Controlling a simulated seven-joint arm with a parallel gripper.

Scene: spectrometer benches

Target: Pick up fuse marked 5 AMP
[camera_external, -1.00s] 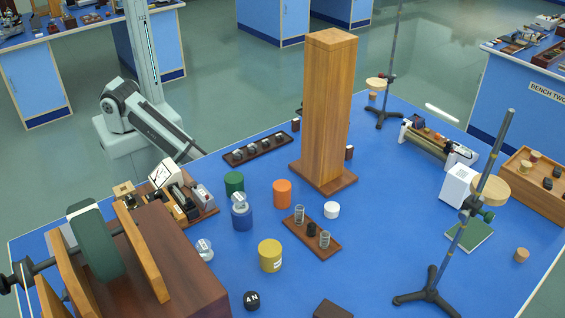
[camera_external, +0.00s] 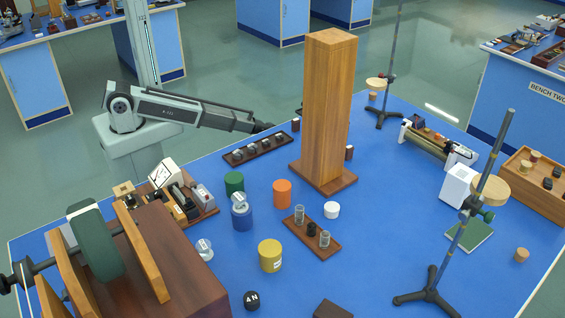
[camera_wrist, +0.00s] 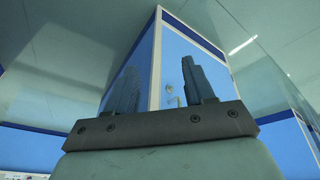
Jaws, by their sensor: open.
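No marking reading 5 AMP can be made out in any view, so I cannot tell which thing is that fuse. A brown tray (camera_external: 327,248) at the middle of the blue bench bears two clear glass cylinders (camera_external: 299,213) with a small black piece between them. A dark rack (camera_external: 238,161) with several small round pieces lies farther back, left of the wooden column. My gripper (camera_wrist: 162,85) is open and empty in the wrist view, facing a blue cabinet. In the external view my arm's end (camera_external: 266,127) is above the back edge of the bench, near the dark rack.
A tall wooden column (camera_external: 328,110) stands right of my arm's end. Green (camera_external: 234,182), orange (camera_external: 282,193), blue (camera_external: 242,217) and yellow (camera_external: 270,256) cylinders stand on the bench. A stand (camera_external: 470,225) rises at right. Wooden apparatus (camera_external: 170,265) fills the left front.

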